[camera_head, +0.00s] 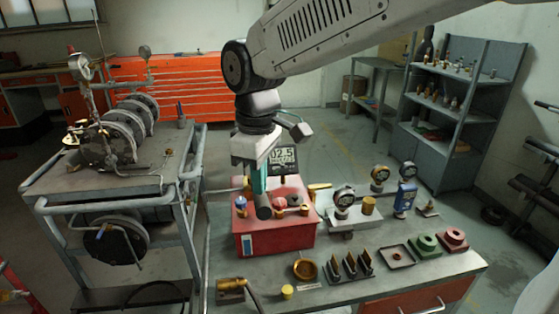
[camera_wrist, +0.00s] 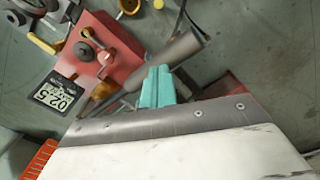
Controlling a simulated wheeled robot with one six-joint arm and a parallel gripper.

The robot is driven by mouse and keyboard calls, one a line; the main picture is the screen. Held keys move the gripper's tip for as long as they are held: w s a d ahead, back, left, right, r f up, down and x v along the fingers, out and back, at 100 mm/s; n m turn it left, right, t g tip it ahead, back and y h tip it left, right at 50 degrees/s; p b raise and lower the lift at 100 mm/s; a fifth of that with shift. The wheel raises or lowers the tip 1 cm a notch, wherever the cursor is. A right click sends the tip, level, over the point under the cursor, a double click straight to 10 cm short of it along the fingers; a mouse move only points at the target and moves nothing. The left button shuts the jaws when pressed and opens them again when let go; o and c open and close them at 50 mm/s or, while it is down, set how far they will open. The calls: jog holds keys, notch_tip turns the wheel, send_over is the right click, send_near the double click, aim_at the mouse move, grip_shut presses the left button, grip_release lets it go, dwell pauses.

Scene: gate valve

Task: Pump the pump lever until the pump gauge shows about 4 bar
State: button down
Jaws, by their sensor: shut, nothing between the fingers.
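The red pump box (camera_head: 275,235) stands on the workbench and also shows in the wrist view (camera_wrist: 112,45). Its digital pump gauge (camera_head: 284,156) shows what looks like 02.5; the display also appears turned over in the wrist view (camera_wrist: 62,96). The pump lever ends in a dark grey cylindrical grip (camera_wrist: 182,48), whose end also shows in the head view (camera_head: 264,211). My gripper (camera_head: 259,184), with teal fingers (camera_wrist: 158,76), is shut and empty. The fingers overlap the lever in the wrist view; I cannot tell whether they touch it.
Dial gauges (camera_head: 344,197) and a blue meter (camera_head: 405,198) stand right of the pump. A brass ring (camera_head: 305,270), a black rack (camera_head: 350,266) and green and red blocks lie along the bench front. A metal cart (camera_head: 105,185) with round drums stands close on the left.

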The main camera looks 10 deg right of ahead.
jog(key=shift+f, duration=1.85)
jog(key=shift+r, duration=1.85)
jog(key=shift+r, duration=2.55)
